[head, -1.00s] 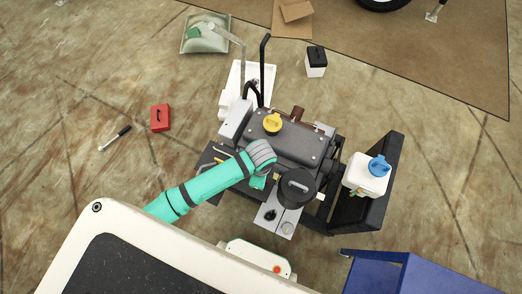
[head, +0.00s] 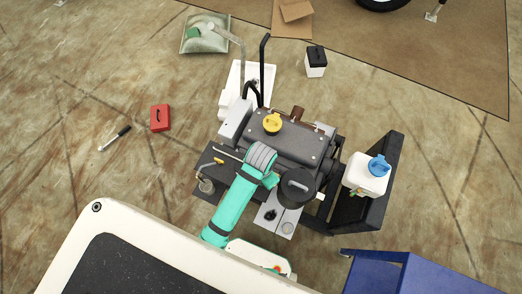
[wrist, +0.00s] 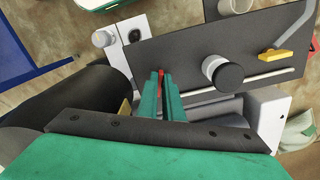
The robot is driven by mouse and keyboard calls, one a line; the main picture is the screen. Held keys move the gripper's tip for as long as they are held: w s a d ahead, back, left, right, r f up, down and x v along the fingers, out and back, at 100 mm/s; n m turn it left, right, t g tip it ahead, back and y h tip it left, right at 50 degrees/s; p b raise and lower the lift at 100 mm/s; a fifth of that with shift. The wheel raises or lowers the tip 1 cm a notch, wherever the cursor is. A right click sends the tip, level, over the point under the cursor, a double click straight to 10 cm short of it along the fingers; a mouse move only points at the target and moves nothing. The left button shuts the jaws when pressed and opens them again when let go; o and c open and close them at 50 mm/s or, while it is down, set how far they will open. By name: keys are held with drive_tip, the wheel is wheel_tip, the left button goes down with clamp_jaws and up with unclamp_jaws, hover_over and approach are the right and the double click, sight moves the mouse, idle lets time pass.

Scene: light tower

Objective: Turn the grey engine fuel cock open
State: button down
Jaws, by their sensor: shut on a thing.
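The grey engine (head: 293,143), with a yellow cap on top, stands in the middle of the head view. In the wrist view my gripper (wrist: 161,78) has its two green fingers close together, shut on a small red piece (wrist: 161,80). It looks like the lever of the fuel cock, low at the engine's near side. Most of it is hidden between the fingers, so its angle cannot be read. In the head view my wrist covers this spot.
A dark panel (wrist: 190,42) lies beyond the fingers, with a black-topped white knob (wrist: 222,73) and a yellow-handled part (wrist: 275,58). A black cylinder (head: 297,187) stands close right of my wrist. A white jug with blue cap (head: 367,174) stands farther right.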

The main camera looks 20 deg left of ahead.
drive_tip(key=n, duration=0.4)
drive_tip(key=shift+d+n, duration=0.1)
drive_tip(key=shift+n, duration=0.3)
idle(0.4)
drive_tip(key=c, duration=1.9)
unclamp_jaws()
drive_tip(key=shift+d, duration=0.15)
